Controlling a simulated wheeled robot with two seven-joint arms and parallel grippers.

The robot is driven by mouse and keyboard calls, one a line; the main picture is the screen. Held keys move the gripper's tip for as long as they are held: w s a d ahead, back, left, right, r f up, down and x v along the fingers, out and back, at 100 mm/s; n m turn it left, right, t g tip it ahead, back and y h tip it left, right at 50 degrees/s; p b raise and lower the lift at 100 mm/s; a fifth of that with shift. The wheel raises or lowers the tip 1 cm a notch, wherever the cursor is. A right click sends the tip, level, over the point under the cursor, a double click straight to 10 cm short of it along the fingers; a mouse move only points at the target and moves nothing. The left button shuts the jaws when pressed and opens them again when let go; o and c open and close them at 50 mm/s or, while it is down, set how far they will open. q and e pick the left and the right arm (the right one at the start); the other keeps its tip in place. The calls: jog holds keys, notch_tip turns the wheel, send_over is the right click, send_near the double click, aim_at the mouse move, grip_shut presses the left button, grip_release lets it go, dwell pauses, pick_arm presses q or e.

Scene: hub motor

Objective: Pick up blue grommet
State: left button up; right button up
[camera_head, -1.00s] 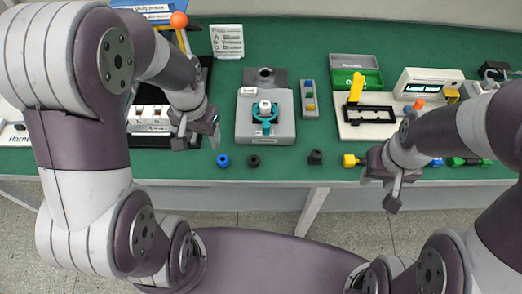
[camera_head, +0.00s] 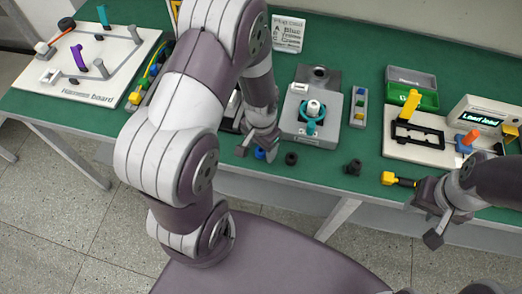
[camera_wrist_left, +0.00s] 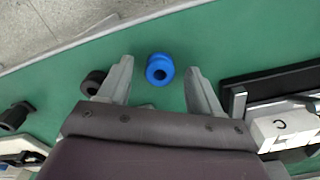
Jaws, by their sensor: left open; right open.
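The blue grommet (camera_head: 260,153) lies on the green table near its front edge, partly hidden by my left gripper in the head view. In the left wrist view the blue grommet (camera_wrist_left: 160,69) stands out between and slightly beyond the two fingertips, with its hole visible. My left gripper (camera_wrist_left: 154,68) is open and empty, with a finger on each side of the grommet and gaps between. In the head view my left gripper (camera_head: 258,150) is over the grommet. My right gripper (camera_head: 432,222) is open and empty off the front edge at the right.
A black grommet (camera_head: 291,158) lies close to the right of the blue one; another black part (camera_head: 353,167) lies further right. A grey fixture with a teal part (camera_head: 312,118) stands behind. A yellow-ended part (camera_head: 390,178) lies near my right gripper. The harness board (camera_head: 88,95) is at left.

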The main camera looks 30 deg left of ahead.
pick_arm(q)
jog(key=c, duration=1.1)
jog(key=shift+r, duration=0.1)
jog(key=r, duration=0.4)
jog(key=shift+d+r, duration=0.2)
jog(key=shift+d, duration=0.15)
jog(key=s+d+r, duration=0.1)
jog(key=d+r, duration=0.5)
jog(key=d, duration=0.5)
jog(key=shift+r, duration=0.25)
